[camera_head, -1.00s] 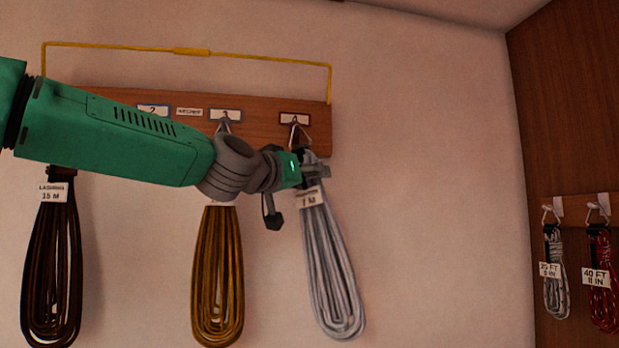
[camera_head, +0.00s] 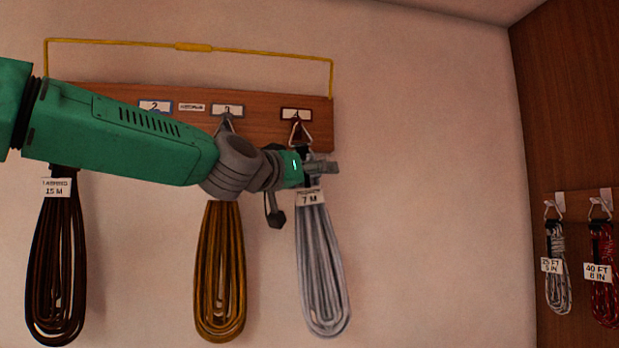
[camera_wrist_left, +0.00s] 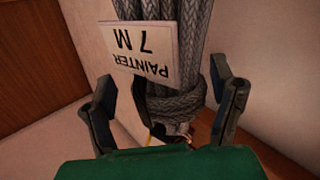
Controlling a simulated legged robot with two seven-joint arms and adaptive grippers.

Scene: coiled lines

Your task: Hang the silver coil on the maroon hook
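The silver coil (camera_head: 322,265), tagged 7 M, hangs below a metal triangle ring at the maroon hook (camera_head: 296,126), under the maroon-edged label at the board's right end. It tilts slightly, its lower end to the right. My left gripper (camera_head: 325,168) is at the coil's top, just below the ring. In the left wrist view, the open fingers (camera_wrist_left: 168,105) stand either side of the coil's wrapped neck (camera_wrist_left: 178,104), with gaps visible. The gripper partly hides the coil's top in the head view. My right gripper is not in view.
A brown coil (camera_head: 57,265) and a golden coil (camera_head: 219,275) hang left on the wooden board (camera_head: 262,130). A yellow bar (camera_head: 120,43) runs above it. Two smaller coils (camera_head: 557,270) (camera_head: 603,275) hang on the right wall. The wall between is clear.

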